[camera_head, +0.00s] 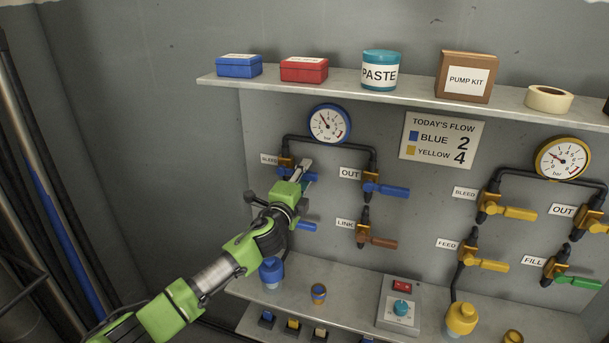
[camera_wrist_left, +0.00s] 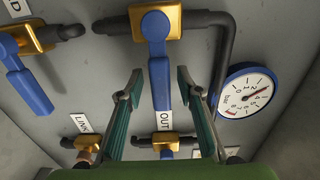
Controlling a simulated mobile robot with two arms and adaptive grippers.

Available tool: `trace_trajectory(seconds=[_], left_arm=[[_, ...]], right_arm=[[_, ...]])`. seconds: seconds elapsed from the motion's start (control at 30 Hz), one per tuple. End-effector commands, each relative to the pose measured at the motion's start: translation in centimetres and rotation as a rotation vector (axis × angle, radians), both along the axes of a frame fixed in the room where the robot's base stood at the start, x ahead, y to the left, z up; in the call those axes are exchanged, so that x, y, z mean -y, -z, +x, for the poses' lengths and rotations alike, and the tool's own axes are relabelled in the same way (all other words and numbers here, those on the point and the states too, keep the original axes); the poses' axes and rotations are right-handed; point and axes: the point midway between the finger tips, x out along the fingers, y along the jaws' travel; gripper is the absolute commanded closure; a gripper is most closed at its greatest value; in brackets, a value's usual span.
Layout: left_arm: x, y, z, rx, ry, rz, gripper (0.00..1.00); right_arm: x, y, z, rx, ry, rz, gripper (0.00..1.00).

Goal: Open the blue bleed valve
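The blue bleed valve sits at the upper left of the panel in the camera_head view, beside its BLEED label (camera_head: 269,159). Its brass body (camera_wrist_left: 157,22) and blue handle (camera_wrist_left: 157,65) show at top centre in the wrist view. In the camera_head view the handle points right and is partly hidden by my gripper. My left gripper (camera_head: 301,179) is at the handle. In the wrist view its fingers (camera_wrist_left: 160,78) are apart, one on each side of the handle, with visible gaps. I cannot tell how deep the handle lies between them. My right gripper is not in view.
The blue OUT valve (camera_head: 385,190) is to the right, the LINK valve (camera_head: 376,242) below it. A blue feed handle (camera_wrist_left: 29,91) is close below the bleed valve. The blue-rimmed gauge (camera_head: 329,124) is above. A shelf (camera_head: 415,92) overhangs the panel.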

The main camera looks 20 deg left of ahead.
Motion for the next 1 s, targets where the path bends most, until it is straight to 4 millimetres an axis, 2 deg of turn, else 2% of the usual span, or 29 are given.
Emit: trace_trajectory(seconds=[0.2, 0.27, 0.33, 0.37, 0.73, 1.0], left_arm=[[0.0, 0.0, 0.0, 0.000, 0.000, 0.000, 0.67], [0.0, 0.0, 0.0, 0.000, 0.000, 0.000, 0.80], [0.0, 0.0, 0.0, 0.000, 0.000, 0.000, 0.98], [0.0, 0.0, 0.0, 0.000, 0.000, 0.000, 1.00], [0.1, -0.2, 0.0, -0.002, 0.001, -0.035, 1.00], [0.0, -1.3, 0.0, -0.006, 0.000, -0.190, 1.00]], right_arm=[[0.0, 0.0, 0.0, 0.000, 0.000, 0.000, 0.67], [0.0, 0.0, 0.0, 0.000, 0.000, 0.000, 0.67], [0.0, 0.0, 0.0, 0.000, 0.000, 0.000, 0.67], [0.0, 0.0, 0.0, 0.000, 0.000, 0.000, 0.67], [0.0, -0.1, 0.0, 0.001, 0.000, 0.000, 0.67], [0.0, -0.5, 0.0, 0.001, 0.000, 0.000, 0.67]])
